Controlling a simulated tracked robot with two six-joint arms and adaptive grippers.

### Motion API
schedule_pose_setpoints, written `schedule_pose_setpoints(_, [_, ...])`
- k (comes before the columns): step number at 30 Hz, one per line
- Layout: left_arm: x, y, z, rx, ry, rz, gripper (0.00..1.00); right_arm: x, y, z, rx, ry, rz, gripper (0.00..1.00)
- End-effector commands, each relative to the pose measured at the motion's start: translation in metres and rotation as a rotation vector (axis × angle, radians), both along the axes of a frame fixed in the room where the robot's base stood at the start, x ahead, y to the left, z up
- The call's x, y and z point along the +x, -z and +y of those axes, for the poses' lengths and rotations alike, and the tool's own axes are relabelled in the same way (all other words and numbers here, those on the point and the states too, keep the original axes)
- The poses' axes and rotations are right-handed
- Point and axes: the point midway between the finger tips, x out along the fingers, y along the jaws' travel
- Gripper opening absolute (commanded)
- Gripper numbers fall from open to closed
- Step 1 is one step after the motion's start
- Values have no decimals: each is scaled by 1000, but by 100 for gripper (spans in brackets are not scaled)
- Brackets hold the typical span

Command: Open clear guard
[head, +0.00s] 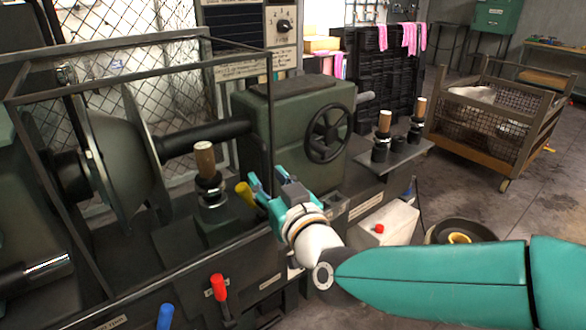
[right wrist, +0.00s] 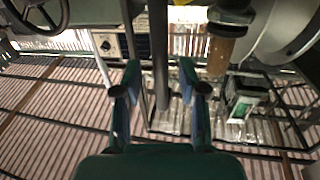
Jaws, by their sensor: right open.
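The clear guard (head: 140,42) is a dark-framed box with see-through panels, standing around the spinning tooling at the left of the head view. Its frame looks closed over the round metal form and shaft. My right gripper (head: 267,181) is open at the guard's right front upright. In the right wrist view my right gripper (right wrist: 161,92) has a finger on each side of a grey upright bar (right wrist: 160,50), apparently the guard's post. The fingers look apart from the bar; contact is unclear. My left gripper is out of view.
A yellow-knobbed lever (head: 245,193) and a wooden-handled tool post (head: 207,170) stand close left of my gripper. A handwheel (head: 330,133) is behind it. Red (head: 218,288) and blue (head: 165,317) levers are below. Floor is free at the right before a mesh cart (head: 492,120).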

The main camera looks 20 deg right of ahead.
Motion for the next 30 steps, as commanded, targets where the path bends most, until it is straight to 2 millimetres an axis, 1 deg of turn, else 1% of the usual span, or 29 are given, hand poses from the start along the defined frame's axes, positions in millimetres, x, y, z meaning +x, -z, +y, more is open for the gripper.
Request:
schedule_pose_setpoints(1, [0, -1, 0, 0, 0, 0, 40, 7, 0, 1, 0, 2, 1, 41])
schedule_pose_setpoints(3, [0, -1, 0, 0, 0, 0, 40, 14, 0, 1, 0, 1, 0, 41])
schedule_pose_setpoints(6, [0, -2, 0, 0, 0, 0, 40, 20, 0, 2, 0, 1, 0, 41])
schedule_pose_setpoints(16, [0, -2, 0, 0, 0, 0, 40, 23, 0, 4, 0, 0, -1, 41])
schedule_pose_setpoints(20, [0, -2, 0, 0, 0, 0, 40, 23, 0, 4, 0, -1, -1, 20])
schedule_pose_setpoints(21, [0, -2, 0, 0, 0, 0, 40, 23, 0, 4, 0, -1, -1, 13])
schedule_pose_setpoints(23, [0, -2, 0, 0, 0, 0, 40, 23, 0, 4, 0, -1, -1, 3])
schedule_pose_setpoints(24, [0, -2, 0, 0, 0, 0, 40, 23, 0, 4, 0, -1, -1, 0])
schedule_pose_setpoints(30, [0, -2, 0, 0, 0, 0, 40, 23, 0, 4, 0, 0, -1, 0])
